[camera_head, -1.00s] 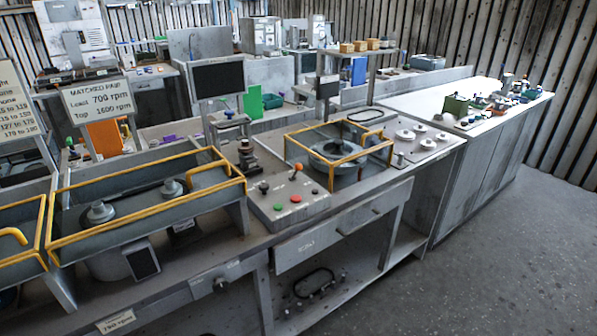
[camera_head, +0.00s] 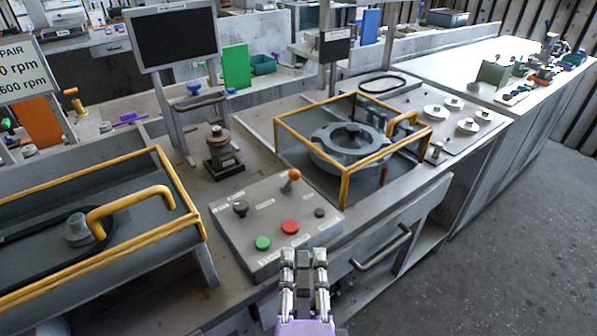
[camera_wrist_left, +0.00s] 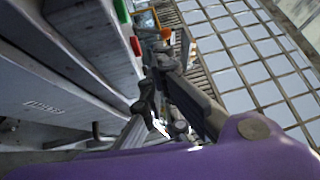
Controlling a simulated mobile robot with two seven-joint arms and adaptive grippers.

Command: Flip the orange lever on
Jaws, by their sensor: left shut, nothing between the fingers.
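The orange lever (camera_head: 290,178) stands on a short stem at the back of the grey control box (camera_head: 262,206). Its orange knob also shows in the left wrist view (camera_wrist_left: 166,33), beyond the fingers. The box also has a black knob (camera_head: 240,207), a green button (camera_head: 262,243), a red button (camera_head: 290,227) and a small dark knob (camera_head: 319,213). My left gripper (camera_head: 304,256) is shut and empty by the box's front edge, nearer the camera than the lever and apart from it. My right gripper is not in view.
A yellow guard frame (camera_head: 345,178) around a round housing (camera_head: 350,143) stands right behind the box. Another yellow-railed guard (camera_head: 175,185) is at left. A dark valve-like part (camera_head: 222,150) and a monitor (camera_head: 172,37) stand behind. A drawer handle (camera_head: 382,250) juts out at front right.

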